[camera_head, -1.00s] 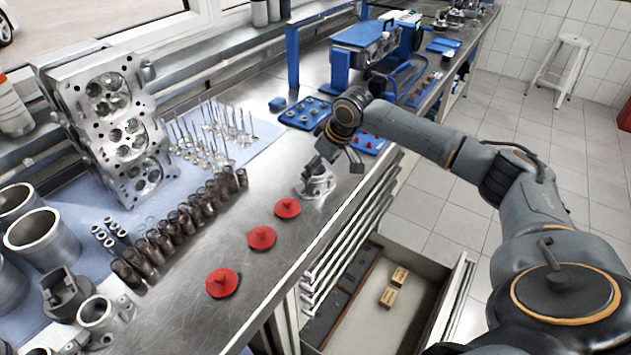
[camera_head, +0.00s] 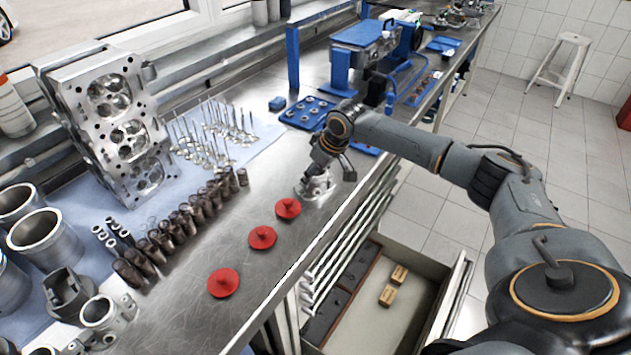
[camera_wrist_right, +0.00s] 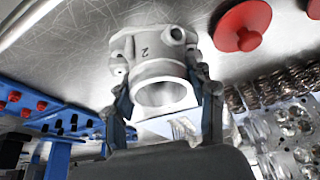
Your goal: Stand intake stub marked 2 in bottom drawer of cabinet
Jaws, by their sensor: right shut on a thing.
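The intake stub marked 2 (camera_wrist_right: 157,62) is a grey metal piece with a round bore and a flange. It stands on the steel bench (camera_head: 340,187), where it also shows in the head view (camera_head: 316,186). My right gripper (camera_wrist_right: 168,108) is shut on the stub, one finger on each side of it; in the head view the gripper (camera_head: 322,168) comes down on it from above. The bottom drawer (camera_head: 452,300) of the cabinet is pulled open below the bench edge. My left gripper is not in view.
Three red caps (camera_head: 262,237) lie on the bench. A blue tray (camera_head: 307,112) stands behind the stub.

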